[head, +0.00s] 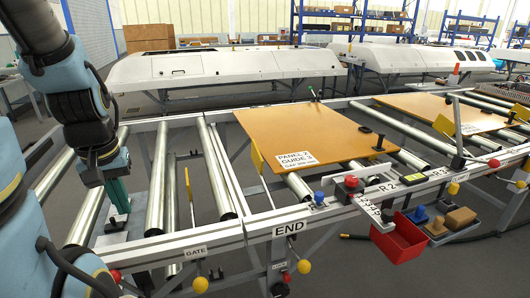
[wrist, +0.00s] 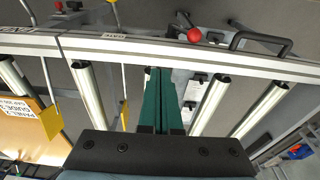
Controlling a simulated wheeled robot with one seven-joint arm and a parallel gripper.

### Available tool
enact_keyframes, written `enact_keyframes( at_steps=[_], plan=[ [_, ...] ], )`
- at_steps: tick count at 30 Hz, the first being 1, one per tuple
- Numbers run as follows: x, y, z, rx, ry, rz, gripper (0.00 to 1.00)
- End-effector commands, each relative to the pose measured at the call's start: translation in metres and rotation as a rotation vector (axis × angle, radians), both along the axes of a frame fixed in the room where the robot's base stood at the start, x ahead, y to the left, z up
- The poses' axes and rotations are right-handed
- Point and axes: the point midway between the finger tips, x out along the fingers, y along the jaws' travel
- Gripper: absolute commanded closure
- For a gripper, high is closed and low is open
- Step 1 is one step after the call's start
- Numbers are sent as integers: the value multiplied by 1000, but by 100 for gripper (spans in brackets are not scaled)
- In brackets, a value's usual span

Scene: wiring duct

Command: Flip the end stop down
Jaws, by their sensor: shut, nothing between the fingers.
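The white END label (head: 288,229) is on the front rail, left of the wooden panel. A raised yellow plate (head: 257,157), which looks like the end stop, stands upright at the panel's left edge. It also shows in the wrist view (wrist: 50,122), at the left beside the panel. A yellow-knobbed lever (head: 304,266) hangs below the END label. My gripper (head: 119,208) is over the rollers at the left, well apart from the plate. In the wrist view its teal fingers (wrist: 163,95) are together and empty, pointing toward the front rail.
The wooden panel (head: 310,145) lies on the rollers. A GATE label (head: 194,252) and another yellow knob (head: 200,284) sit left of END. A red bin (head: 400,240) hangs at the front right. In the wrist view, a red knob (wrist: 194,35) and black handle are beyond the rail.

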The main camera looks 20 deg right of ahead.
Motion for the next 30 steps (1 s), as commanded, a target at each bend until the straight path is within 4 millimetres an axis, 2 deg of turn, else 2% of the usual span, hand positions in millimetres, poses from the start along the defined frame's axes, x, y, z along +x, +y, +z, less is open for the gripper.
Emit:
enact_keyframes(
  at_steps=[5, 7, 11, 14, 15, 17, 19, 21, 24, 27, 30],
  plan=[
    [2, -1, 0, 0, -1, -1, 100],
    [12, -7, 1, 0, -5, -4, 100],
    [56, -40, 7, 0, -24, -14, 100],
    [105, -91, 12, 2, -52, -21, 100],
    [125, -117, 14, 4, -66, -23, 100],
    [150, -159, 17, 5, -89, -22, 100],
    [173, -211, 21, 6, -120, -22, 100],
    [187, -262, 23, 5, -152, -22, 100],
    [196, -327, 27, -2, -197, -20, 100],
    [196, -376, 30, -12, -233, -17, 100],
    [193, -404, 32, -19, -254, -14, 100]
  ],
)
